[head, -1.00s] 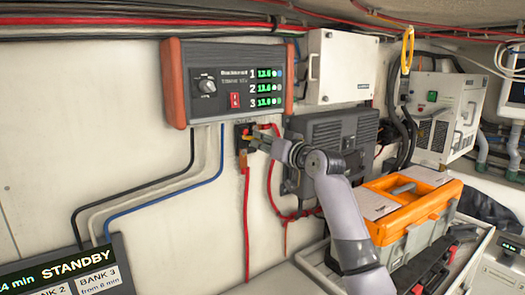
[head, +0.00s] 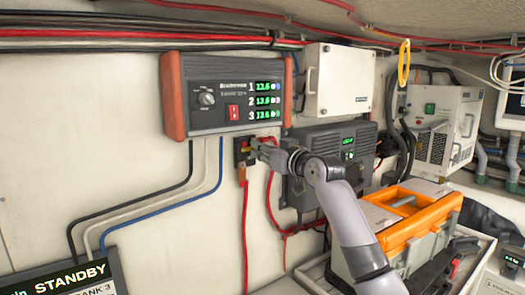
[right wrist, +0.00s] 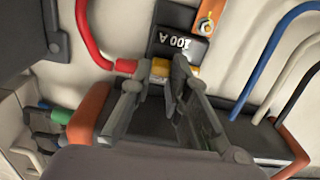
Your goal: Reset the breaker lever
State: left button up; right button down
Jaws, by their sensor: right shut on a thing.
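The breaker is a small black box (head: 241,146) on the wall under the wide battery panel, with red cables at it. In the right wrist view it shows upside down with a "100 A" label (right wrist: 177,43). Its yellow lever (right wrist: 160,68) is partly hidden by the fingers. My right gripper (head: 258,150) reaches it from the right. In the right wrist view the right gripper (right wrist: 165,80) has its fingertips close together, shut on the lever. My left gripper is not in view.
The panel (head: 224,95) with a red switch hangs just above. A dark grey unit (head: 328,165) with a lit green display is right of the breaker. A red cable (head: 245,235) hangs below. An orange-topped toolbox (head: 410,220) stands lower right.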

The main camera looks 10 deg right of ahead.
jog(key=c, duration=1.5)
grip_release()
jog(key=v, duration=1.2)
